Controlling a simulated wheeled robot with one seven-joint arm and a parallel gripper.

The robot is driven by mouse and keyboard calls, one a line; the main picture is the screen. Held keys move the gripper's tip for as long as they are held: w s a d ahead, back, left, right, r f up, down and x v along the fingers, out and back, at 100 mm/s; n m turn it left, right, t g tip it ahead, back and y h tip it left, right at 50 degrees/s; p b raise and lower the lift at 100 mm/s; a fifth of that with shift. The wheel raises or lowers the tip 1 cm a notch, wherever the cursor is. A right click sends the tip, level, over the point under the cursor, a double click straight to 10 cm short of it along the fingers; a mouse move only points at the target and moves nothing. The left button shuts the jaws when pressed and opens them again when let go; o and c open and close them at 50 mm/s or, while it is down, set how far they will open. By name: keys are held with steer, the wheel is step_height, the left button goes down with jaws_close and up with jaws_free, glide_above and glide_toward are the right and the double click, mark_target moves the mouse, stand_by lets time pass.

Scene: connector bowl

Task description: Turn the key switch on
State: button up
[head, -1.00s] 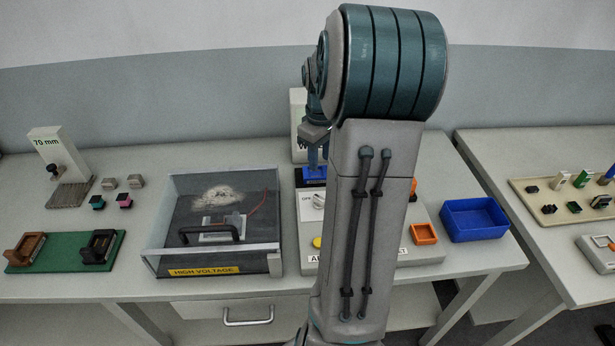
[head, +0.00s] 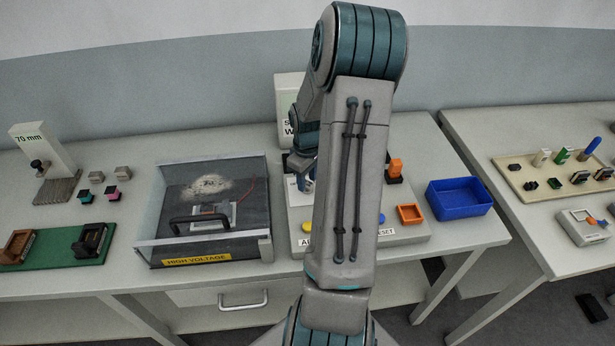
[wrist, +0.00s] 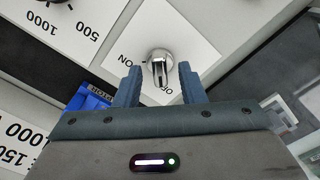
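The key switch (wrist: 158,62) is a silver round key on a white plate (wrist: 190,40), with ON to its left and OFF below it in the wrist view. Its flat grip points down the picture, towards the OFF lettering. My gripper (wrist: 159,72) is open, with one blue-grey finger on each side of the key. Gaps show between key and fingers; I cannot tell how deep the fingertips reach. In the head view my gripper (head: 303,182) is low over the control panel (head: 412,232), and my arm hides the key.
A glass-walled HIGH VOLTAGE box (head: 205,212) stands left of the panel. A blue tray (head: 460,197) is to the right. An orange square holder (head: 410,214) and a yellow button (head: 307,227) are on the panel. A blue part (wrist: 88,98) lies near the left finger.

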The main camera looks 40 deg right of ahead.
steer(key=shift+f, duration=0.1)
jaws_close()
stand_by(0.3)
steer(key=m+b, duration=0.2)
steer(key=m, duration=0.2)
steer(key=shift+f+b, duration=0.1)
steer(key=shift+b, duration=0.3)
steer(key=m+b, duration=0.2)
steer(key=m, duration=0.2)
steer(key=shift+m, duration=0.3)
steer(key=m+b, duration=0.1)
steer(key=m, duration=0.3)
steer(key=shift+m, duration=0.3)
steer(key=m, duration=0.4)
steer(key=shift+m+b, duration=0.3)
